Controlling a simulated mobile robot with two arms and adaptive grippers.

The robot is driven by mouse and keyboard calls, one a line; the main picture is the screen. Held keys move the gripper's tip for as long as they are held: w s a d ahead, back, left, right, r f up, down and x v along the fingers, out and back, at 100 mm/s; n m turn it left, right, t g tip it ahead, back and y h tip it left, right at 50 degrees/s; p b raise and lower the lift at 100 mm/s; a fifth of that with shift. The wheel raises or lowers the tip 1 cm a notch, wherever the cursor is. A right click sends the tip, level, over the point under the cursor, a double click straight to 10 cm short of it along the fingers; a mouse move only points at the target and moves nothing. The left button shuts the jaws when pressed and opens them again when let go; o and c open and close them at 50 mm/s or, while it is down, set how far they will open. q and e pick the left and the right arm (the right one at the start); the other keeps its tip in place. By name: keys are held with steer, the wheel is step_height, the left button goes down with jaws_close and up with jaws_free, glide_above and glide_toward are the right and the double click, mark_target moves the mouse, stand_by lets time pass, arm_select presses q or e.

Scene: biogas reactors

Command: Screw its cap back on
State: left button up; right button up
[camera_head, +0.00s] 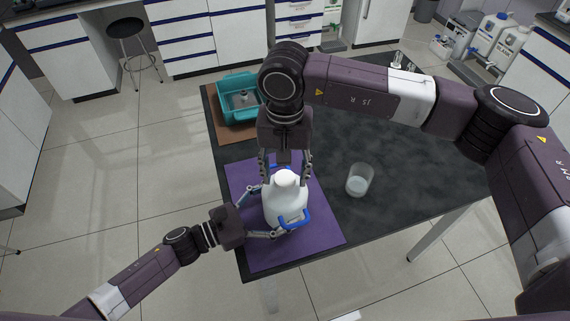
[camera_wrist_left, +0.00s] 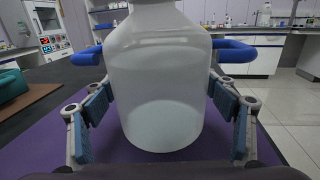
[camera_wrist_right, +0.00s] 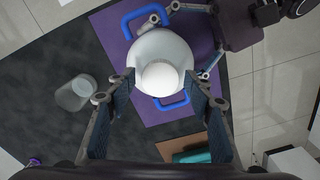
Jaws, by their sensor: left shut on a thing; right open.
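A white translucent bottle (camera_head: 284,208) with blue handles (camera_head: 294,219) stands upright on the purple mat (camera_head: 255,257). It fills the middle of the left wrist view (camera_wrist_left: 160,95). A round white cap (camera_head: 286,177) sits at the top of its neck; the right wrist view shows the cap (camera_wrist_right: 160,78) from above. How far it is threaded cannot be seen. My left gripper (camera_head: 264,212) is shut on the bottle's body, one finger on each side. My right gripper (camera_head: 286,170) is open above the bottle, its fingers apart on either side of the cap.
A clear glass beaker (camera_head: 359,181) stands on the dark table (camera_head: 400,170), right of the mat. A teal tub (camera_head: 235,112) with a grey item inside sits on a brown board (camera_head: 218,122) at the back left. The table's right part is clear.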

steer(key=c, duration=1.2)
steer(key=m, duration=0.5)
steer(key=shift+m, duration=0.3)
steer(key=m, duration=0.7)
steer(key=shift+m, duration=0.3)
steer(key=m, duration=0.3)
steer(key=shift+m, duration=0.4)
steer(key=m, duration=0.3)
steer(key=shift+f+m, duration=0.1)
steer(key=shift+m, duration=0.3)
steer(key=m, duration=0.6)
steer(key=shift+m, duration=0.4)
steer(key=o, duration=1.3)
